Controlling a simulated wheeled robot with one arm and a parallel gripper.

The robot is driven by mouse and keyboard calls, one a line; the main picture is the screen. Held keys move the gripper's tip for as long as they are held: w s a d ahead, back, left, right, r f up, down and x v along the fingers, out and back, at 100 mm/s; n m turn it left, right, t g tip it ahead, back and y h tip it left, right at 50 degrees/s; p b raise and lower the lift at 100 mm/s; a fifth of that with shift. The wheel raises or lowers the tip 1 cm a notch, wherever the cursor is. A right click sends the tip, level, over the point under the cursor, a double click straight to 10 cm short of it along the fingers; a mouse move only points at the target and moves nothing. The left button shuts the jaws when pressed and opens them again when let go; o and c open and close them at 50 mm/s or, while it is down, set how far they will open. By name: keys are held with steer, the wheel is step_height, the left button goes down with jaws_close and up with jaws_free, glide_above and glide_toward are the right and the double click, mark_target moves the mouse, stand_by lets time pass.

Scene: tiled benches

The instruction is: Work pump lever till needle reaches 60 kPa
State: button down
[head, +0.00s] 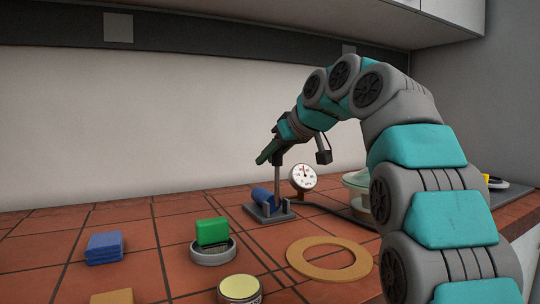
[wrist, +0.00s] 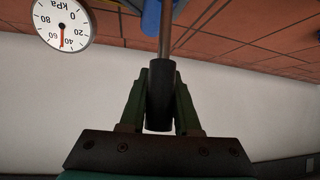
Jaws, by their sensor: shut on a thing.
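The pump lever (head: 277,181) is a thin metal rod standing nearly upright from the pump (head: 263,198), which has a blue cylinder on a grey base. My gripper (head: 268,152) is at the lever's top. In the wrist view my gripper (wrist: 160,76) has its green fingers shut on the lever's black grip, with the metal rod (wrist: 165,35) running up out of it. The round white gauge (head: 303,177) stands just right of the pump. In the wrist view the gauge (wrist: 62,22) is upside down; its red needle points between 40 and 60, around 50 kPa.
Right of the gauge is a pale green glass vessel (head: 357,180), partly behind my arm. In front lie a cork ring (head: 330,260), a green block (head: 212,231) on a grey round dish, a blue block stack (head: 105,247) and a yellow-topped tin (head: 240,289).

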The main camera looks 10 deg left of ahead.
steer(key=c, duration=0.6)
jaws_free()
steer(key=v, duration=0.7)
steer(key=shift+s+d+r, duration=0.15)
steer(key=shift+s+d, duration=0.1)
steer(key=shift+s, duration=0.05)
steer(key=shift+d, duration=0.1)
